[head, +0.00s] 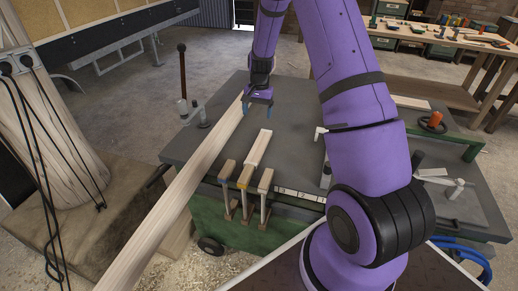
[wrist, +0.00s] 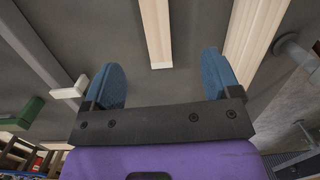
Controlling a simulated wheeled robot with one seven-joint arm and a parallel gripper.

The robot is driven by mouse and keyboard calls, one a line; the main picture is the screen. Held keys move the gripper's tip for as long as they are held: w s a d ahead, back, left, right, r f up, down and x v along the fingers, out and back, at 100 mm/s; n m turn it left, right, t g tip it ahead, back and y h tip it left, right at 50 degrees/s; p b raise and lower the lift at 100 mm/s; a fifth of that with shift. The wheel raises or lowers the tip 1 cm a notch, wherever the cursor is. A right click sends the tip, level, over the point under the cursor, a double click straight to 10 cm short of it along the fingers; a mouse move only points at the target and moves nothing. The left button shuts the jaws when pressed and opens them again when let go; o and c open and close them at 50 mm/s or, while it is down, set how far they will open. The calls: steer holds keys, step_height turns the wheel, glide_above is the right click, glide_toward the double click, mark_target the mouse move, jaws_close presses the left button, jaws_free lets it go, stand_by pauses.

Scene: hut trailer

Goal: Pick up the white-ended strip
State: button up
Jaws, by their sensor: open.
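The white-ended strip (head: 257,150) is a short pale wooden piece lying on the dark grey bench top (head: 298,118), its far end toward my gripper. In the wrist view the strip (wrist: 156,30) runs down from the top edge, and its white end shows between the fingers in the picture. My gripper (head: 258,108) is open and empty, with blue fingers, over the bench beyond the strip's far end. In the wrist view the gripper (wrist: 160,75) appears apart from the strip. The strip's near end meets the wooden pieces at the bench front, and its exact limit is unclear.
A long pale beam (head: 185,190) lies along the bench's left side, close to my gripper, and overhangs the front. Several upright wooden clamp-like pieces (head: 245,178) stand at the front edge. A dark rod with a ball top (head: 183,75) rises at the back left. Bare bench lies right of the strip.

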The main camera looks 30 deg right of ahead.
glide_toward(259, 146)
steer(key=shift+m+g, duration=0.3)
steer(key=shift+m, duration=0.1)
steer(key=f, duration=0.6)
steer(key=a+f, duration=0.1)
steer(key=f, duration=0.2)
steer(key=shift+s+f, duration=0.2)
steer(key=c, duration=1.1)
